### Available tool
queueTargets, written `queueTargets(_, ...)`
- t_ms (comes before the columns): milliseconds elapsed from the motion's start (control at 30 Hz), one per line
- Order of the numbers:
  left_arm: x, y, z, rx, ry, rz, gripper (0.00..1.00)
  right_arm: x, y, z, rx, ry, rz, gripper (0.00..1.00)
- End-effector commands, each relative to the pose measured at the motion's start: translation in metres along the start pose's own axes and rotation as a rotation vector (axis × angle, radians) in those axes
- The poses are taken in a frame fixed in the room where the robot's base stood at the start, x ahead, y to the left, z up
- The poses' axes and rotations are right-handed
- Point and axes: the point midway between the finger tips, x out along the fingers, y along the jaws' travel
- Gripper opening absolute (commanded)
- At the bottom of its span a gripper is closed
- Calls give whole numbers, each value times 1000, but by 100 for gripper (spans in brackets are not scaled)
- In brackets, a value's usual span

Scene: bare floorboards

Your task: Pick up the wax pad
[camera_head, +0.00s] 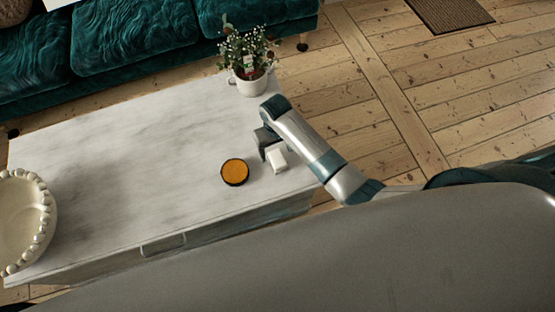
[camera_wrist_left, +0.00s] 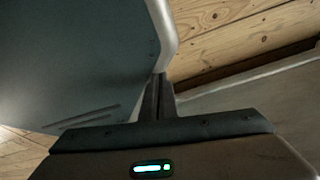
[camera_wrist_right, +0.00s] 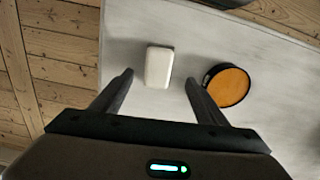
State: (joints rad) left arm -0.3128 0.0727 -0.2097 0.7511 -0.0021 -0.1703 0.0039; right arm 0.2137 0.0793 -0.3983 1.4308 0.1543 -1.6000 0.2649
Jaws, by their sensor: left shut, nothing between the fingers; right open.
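A small white block (camera_head: 278,161) lies on the grey-white marble table top. A round dark tin with an orange face (camera_head: 235,172) lies to its left. I cannot tell for sure which of the two is the wax pad. My right gripper (camera_wrist_right: 159,77) is open and empty, above the table. In the right wrist view the white block (camera_wrist_right: 158,67) shows between and just beyond its fingertips, and the orange tin (camera_wrist_right: 227,86) is beside the right finger. My left gripper (camera_wrist_left: 160,76) is shut and empty; it is out of the head view.
The marble table (camera_head: 130,150) has much clear room at its middle. A potted plant (camera_head: 249,75) stands at the far right corner. A beaded cream bowl (camera_head: 22,220) stands at the left end. A green sofa (camera_head: 135,35) is behind the table.

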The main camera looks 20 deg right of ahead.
Motion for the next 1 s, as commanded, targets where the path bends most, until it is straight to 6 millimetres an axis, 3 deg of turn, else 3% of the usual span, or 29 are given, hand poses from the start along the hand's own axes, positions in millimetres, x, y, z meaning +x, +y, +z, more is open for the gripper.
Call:
queueTargets(133, 2, -2, -9, 0, 10, -2, 0, 14, 0, 0, 0, 0, 0, 67)
queueTargets(367, 2, -2, -9, 0, 10, -3, 0, 18, 0, -1, 0, 2, 0, 67)
queueTargets(667, -2, 0, 4, -1, -4, 0, 0, 22, 1, 0, 0, 0, 0, 67)
queueTargets(1000, -3, -1, 25, 0, -47, -1, 0, 59, 4, 2, 0, -1, 0, 67)
